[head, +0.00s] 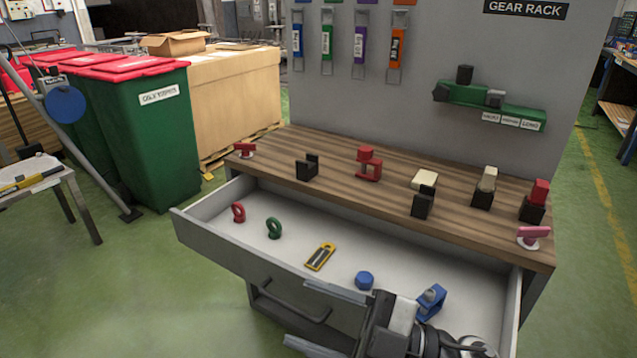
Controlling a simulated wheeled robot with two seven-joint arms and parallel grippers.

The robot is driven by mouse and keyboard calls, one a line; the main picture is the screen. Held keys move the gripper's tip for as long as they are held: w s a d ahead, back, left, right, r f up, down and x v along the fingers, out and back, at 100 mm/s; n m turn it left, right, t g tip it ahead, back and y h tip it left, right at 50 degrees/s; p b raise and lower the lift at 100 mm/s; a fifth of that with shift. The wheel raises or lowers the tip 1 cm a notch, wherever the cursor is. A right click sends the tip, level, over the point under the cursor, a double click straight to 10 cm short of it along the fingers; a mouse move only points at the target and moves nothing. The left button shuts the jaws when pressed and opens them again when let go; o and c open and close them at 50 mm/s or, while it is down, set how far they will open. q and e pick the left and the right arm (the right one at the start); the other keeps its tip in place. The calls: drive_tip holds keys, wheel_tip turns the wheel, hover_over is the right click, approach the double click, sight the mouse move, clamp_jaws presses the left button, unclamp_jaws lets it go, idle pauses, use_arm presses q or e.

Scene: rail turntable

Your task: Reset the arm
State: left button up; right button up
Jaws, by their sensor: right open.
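My right gripper (295,313) reaches in from the bottom right, with its fingers pointing left. Its two fingers are spread wide and nothing is held between them. It is in front of and partly over the open drawer (228,258), near the drawer handle (295,302), and hides part of the drawer's front right. I cannot tell its height above the drawer or whether it touches it. My left gripper is not in view.
The drawer holds a red ring (238,212), green ring (274,228), yellow item (320,257), blue cylinder (364,281) and blue clamp-like piece (432,302). Several small fixtures stand on the wooden worktop (330,185).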

drive_tip(key=w+d+f+m+t+h+p, duration=0.25)
drive_tip(key=d+f+m+t+h, duration=0.75)
drive_tip(key=m+h, duration=0.6)
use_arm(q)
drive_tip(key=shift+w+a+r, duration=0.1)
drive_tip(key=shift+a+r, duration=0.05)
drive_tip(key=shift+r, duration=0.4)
use_arm(e)
drive_tip(key=s+d+f+m+g, duration=0.3)
drive_tip(key=s+f+m+g, duration=0.1)
drive_tip(key=s+f, duration=0.4)
drive_tip(key=shift+d+f+m+h, duration=0.4)
drive_tip(key=shift+f+m, duration=0.2)
drive_tip(key=shift+f, duration=0.05)
